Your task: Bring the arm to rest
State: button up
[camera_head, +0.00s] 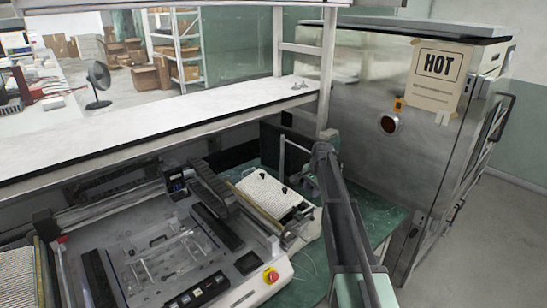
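My arm (345,225) reaches up from the bottom right of the head view, in front of the green-topped bench. Its far end (325,160) is near the post at the right end of the white shelf. My gripper cannot be clearly made out; something thin and dark near the arm's far end is too small to tell. I cannot see anything held.
A flat machine (165,250) with a red knob (271,275) fills the bench at lower left. A white ribbed tray (268,194) sits beside my arm. A steel oven marked HOT (360,85) stands close on the right. A white shelf (130,125) runs above.

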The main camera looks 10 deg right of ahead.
jog(key=s+a+f+n+b, duration=0.2)
jog(key=s+a+n, duration=0.2)
jog(key=s, duration=0.7)
jog(key=s+a+f+n+g+b, duration=0.1)
jog(key=s+a+f+n+b, duration=0.2)
jog(key=s+a, duration=0.5)
jog(key=s+a+f+n+g+h+b, duration=0.1)
jog(key=s+a+n, duration=0.4)
jog(key=s, duration=1)
jog(key=shift+s+a+f+n+b, duration=0.35)
jog(key=shift+a+f+b, duration=0.35)
jog(key=shift+a+f, duration=0.2)
